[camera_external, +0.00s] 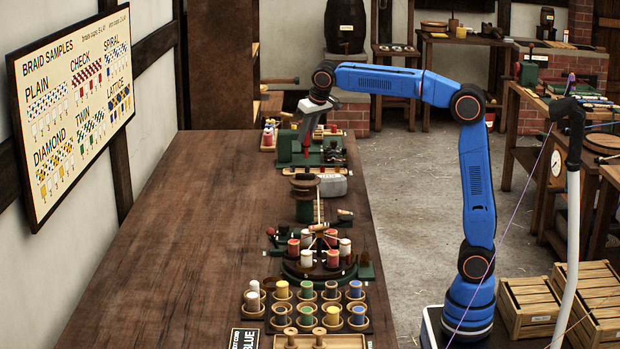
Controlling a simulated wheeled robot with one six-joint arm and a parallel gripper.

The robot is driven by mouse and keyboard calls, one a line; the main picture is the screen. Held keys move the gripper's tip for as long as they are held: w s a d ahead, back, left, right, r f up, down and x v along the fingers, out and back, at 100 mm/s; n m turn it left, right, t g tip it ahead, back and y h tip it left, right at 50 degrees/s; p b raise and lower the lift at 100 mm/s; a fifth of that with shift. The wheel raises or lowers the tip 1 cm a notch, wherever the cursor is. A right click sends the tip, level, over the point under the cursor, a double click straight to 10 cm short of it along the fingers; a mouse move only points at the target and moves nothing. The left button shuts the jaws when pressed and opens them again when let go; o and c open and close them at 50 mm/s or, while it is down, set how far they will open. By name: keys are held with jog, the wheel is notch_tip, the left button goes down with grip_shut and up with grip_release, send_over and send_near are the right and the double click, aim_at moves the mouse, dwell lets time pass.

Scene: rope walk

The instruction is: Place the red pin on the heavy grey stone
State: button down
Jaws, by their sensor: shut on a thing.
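My gripper (309,122) points down over the far part of the long wooden bench. It is shut on a narrow red thing, which looks like the red pin (307,140); its lower end is small and hard to make out. The heavy grey stone (333,186) lies near the bench's right edge, below and a little to the right of my gripper. The pin is apart from the stone and higher up in the picture. What lies on the stone's top is too small to tell.
A green machine (290,148) stands behind the stone. A round dark stand with spools (318,262) is in front of it, then a rack of coloured spools (307,305). The left side of the bench (170,240) is clear. A braid sample board (75,110) hangs on the wall.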

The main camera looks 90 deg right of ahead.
jog(key=s+a+r, duration=0.7)
jog(key=s+a, duration=0.1)
jog(key=a, duration=0.3)
jog(key=shift+w+a+f, duration=0.1)
jog(key=shift+f, duration=2.25)
jog(key=shift+w+a+f, duration=0.1)
jog(key=shift+f, duration=2.25)
jog(key=shift+f, duration=0.15)
jog(key=c, duration=1.6)
grip_release()
